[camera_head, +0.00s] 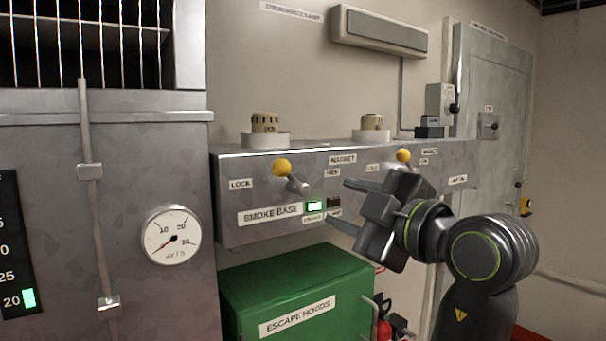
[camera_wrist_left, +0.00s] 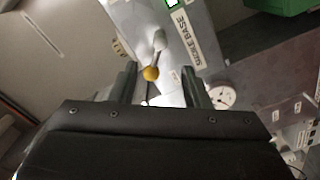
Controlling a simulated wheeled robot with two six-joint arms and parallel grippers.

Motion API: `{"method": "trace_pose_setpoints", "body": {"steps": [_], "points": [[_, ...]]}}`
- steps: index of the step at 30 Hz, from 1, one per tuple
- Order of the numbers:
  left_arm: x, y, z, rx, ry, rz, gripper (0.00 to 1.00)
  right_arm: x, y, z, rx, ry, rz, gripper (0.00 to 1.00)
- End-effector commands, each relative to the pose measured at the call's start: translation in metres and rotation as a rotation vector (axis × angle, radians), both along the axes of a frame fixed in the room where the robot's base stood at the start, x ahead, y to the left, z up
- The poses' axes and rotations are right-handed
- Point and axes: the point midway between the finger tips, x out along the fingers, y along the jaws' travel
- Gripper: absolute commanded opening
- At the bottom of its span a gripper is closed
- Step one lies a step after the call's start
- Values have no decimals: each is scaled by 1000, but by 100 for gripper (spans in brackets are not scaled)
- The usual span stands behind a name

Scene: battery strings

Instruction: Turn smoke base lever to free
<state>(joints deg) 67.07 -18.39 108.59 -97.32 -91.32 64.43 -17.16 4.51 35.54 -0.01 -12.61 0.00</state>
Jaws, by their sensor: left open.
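The smoke base lever has a yellow ball knob (camera_head: 282,168) on a short grey arm, on the front of a grey metal box above the "SMOKE BASE" label (camera_head: 270,213). It tilts up and left from its pivot, towards the "LOCK" label (camera_head: 241,184). My left gripper (camera_head: 338,201) is open and empty, to the right of the lever and apart from it in the head view. In the left wrist view the yellow knob (camera_wrist_left: 151,73) appears between the two spread fingers, beyond them. My right gripper is not in view.
A second yellow-knobbed lever (camera_head: 404,156) is on the box further right, partly behind my left gripper. A green "ESCAPE HOODS" case (camera_head: 297,293) stands below. A round gauge (camera_head: 172,236) is on the cabinet at left.

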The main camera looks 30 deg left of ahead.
Motion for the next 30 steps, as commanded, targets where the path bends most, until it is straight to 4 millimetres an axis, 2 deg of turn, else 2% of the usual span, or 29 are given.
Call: {"method": "trace_pose_setpoints", "body": {"steps": [1,15,21,30], "points": [[3,12,5,2,0,6,43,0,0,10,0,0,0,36],[35,88,4,3,2,3,43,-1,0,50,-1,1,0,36],[44,107,2,1,2,1,43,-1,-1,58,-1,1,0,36],[47,113,0,1,1,-1,43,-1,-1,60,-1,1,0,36]]}}
